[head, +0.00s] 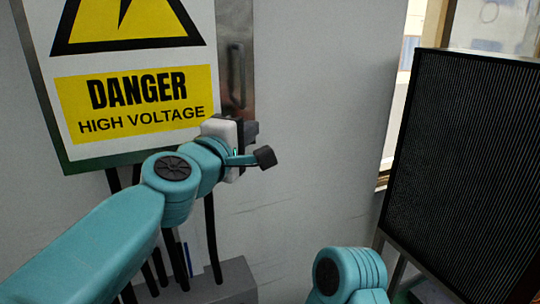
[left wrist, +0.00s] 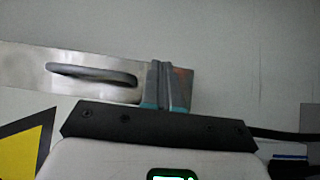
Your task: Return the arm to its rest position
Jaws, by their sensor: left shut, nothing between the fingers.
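My left arm (head: 100,245) is teal and reaches in from the lower left of the head view. My left gripper (head: 252,132) is at its end, just below the metal handle plate of the danger panel, and mostly hidden by its own wrist. In the left wrist view the two grey fingers of the gripper (left wrist: 166,85) are together and empty. They overlap the end of the handle plate in the picture; I cannot tell whether they touch it. A teal joint of my right arm (head: 345,275) shows at the bottom; its gripper is out of view.
The danger high voltage panel (head: 140,145) is on the grey wall, with a dark handle (head: 236,75) on its right; the handle also shows in the left wrist view (left wrist: 90,75). Black cables (head: 211,240) run into a grey box. A black ribbed panel (head: 465,170) stands right.

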